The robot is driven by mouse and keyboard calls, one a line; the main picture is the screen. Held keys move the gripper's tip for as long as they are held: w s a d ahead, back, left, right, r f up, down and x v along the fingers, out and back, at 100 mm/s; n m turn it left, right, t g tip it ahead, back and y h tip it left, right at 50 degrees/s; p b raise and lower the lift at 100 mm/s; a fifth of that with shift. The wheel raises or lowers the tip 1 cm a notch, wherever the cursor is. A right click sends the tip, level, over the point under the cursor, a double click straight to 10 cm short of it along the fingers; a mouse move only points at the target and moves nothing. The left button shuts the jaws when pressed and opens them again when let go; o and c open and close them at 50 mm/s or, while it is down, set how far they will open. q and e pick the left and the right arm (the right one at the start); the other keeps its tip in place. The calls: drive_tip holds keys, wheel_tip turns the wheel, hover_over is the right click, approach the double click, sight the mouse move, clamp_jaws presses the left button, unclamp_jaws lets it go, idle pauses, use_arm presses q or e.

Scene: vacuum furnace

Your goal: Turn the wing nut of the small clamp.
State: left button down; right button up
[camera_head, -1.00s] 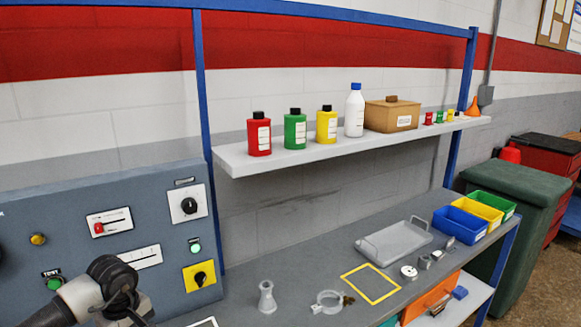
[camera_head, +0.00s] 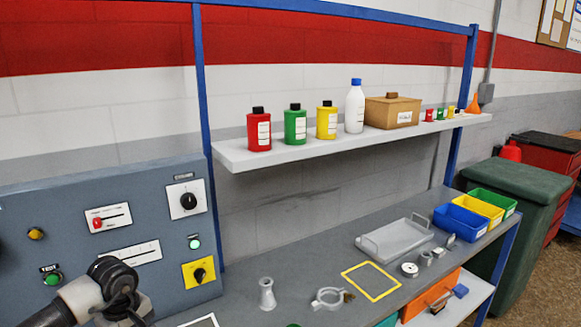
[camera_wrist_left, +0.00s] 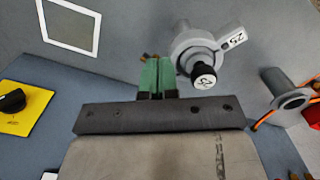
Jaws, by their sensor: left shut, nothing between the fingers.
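My left gripper (camera_wrist_left: 157,78), with green fingers, is shut and empty in the left wrist view. A small brass-coloured part (camera_wrist_left: 144,56) shows just past its fingertips. I cannot tell whether they touch. Beside the fingers, to the right, is a grey round fitting (camera_wrist_left: 188,42) with a tag marked 25 and a black knob (camera_wrist_left: 204,75). The brass part may be the wing nut of a clamp around this fitting, partly hidden by the fingers. In the head view a ring clamp (camera_head: 325,299) with a brass-coloured piece (camera_head: 348,296) lies on the bench. My right gripper is not in view.
A control panel (camera_head: 80,225) stands at the left, with a yellow knob plate (camera_head: 200,280). A cone-shaped fitting (camera_head: 267,294), yellow frame (camera_head: 371,282) and grey tray (camera_head: 394,242) are on the bench. A flanged tube (camera_wrist_left: 285,95) is right of the gripper.

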use_arm(q)
drive_tip(key=shift+f+b, duration=0.4)
drive_tip(key=shift+f, duration=0.15)
drive_tip(key=shift+r, duration=0.1)
drive_tip(key=shift+r+p, duration=0.55)
drive_tip(key=shift+r, duration=0.2)
drive_tip(key=shift+r+p, duration=1.65)
drive_tip(key=shift+r, duration=1.55)
